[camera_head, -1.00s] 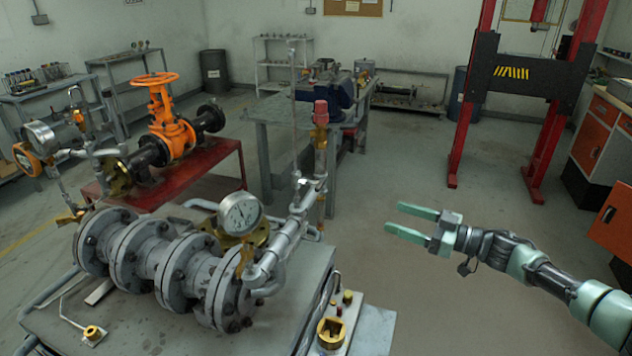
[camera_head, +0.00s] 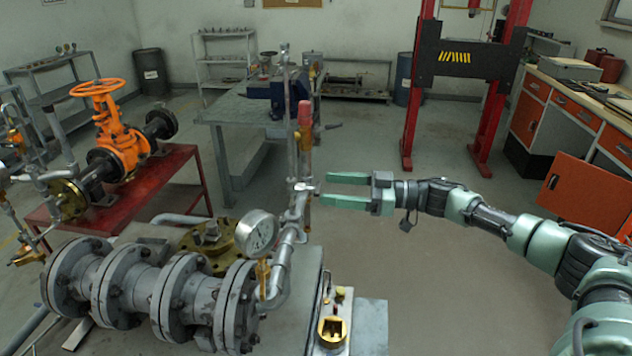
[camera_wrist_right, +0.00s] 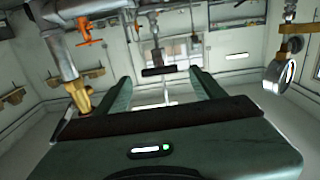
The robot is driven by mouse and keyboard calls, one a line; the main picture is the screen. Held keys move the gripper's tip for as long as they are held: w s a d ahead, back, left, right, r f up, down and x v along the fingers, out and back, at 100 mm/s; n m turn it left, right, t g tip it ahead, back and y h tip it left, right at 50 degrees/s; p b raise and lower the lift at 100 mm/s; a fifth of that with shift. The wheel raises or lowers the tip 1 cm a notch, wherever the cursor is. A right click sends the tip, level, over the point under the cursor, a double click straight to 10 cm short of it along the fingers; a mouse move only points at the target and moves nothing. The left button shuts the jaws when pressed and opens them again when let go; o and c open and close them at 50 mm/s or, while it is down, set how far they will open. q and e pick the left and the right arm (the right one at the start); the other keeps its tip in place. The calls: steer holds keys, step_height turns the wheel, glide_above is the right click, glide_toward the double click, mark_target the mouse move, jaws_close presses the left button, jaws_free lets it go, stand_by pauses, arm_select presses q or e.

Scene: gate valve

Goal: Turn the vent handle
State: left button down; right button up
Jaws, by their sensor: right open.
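My right gripper (camera_head: 325,189) is open and empty, its two green fingers pointing left at the slim upright pipework (camera_head: 297,205) beside the gauge. A small fitting there, which may be the vent handle, lies just beyond the fingertips and is too small to make out. In the right wrist view the fingers (camera_wrist_right: 160,78) stand apart, and a dark crossbar (camera_wrist_right: 158,71) on a stem appears between their tips. I cannot tell if it is touched. An orange handle (camera_wrist_right: 88,35) shows to the upper left. My left gripper is not in view.
A pressure gauge (camera_head: 257,233) and grey flanged pipe (camera_head: 130,290) stand left of the gripper. An orange handwheel valve (camera_head: 118,135) sits on a red table. The floor beneath my right arm is clear.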

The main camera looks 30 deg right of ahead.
mark_target(319, 187)
steer(key=p+x, duration=0.1)
steer(key=x, duration=0.2)
steer(key=shift+w+a, duration=0.2)
steer(key=shift+a, duration=0.05)
steer(key=shift+w+a, duration=0.1)
steer(key=shift+a, duration=0.05)
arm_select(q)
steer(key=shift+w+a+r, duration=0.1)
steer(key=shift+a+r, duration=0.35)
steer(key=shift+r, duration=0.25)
arm_select(e)
steer(key=c, duration=1.4)
steer(key=shift+o, duration=0.2)
